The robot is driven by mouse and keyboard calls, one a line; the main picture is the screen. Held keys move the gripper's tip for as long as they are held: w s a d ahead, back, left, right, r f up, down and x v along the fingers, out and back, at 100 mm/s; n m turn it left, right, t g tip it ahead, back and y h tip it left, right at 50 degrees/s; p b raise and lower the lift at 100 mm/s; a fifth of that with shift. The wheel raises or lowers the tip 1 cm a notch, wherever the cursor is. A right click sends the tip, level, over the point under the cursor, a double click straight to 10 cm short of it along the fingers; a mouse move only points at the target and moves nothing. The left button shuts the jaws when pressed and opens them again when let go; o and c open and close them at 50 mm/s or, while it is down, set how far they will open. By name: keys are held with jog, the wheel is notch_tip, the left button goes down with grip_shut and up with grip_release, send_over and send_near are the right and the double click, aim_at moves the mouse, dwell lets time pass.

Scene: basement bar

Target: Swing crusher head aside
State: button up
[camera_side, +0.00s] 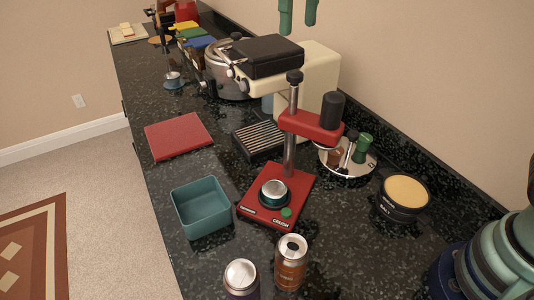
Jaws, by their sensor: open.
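The can crusher has a red base (264,216) on the dark counter, with a small round metal seat (273,190) and a green button. A grey post (291,140) rises from the base. The red crusher head (306,125) is on the post and points to the right, not over the seat. A black knob (332,108) stands on the head's right end. My gripper (298,18) shows only as two green fingers at the top edge, apart and empty, well above the crusher and coffee machine. The rest of it is out of frame.
A silver tray (362,170) with bar tools and a black round container (403,211) are at the right. A coffee machine (312,70) stands behind. A red mat (179,136) lies left.

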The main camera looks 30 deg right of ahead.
aim_at(295, 72)
notch_tip(295, 72, down, 9)
jog(key=shift+r, duration=0.1)
dwell(0.3)
jog(key=shift+c, duration=0.3)
grip_shut()
dwell(1.2)
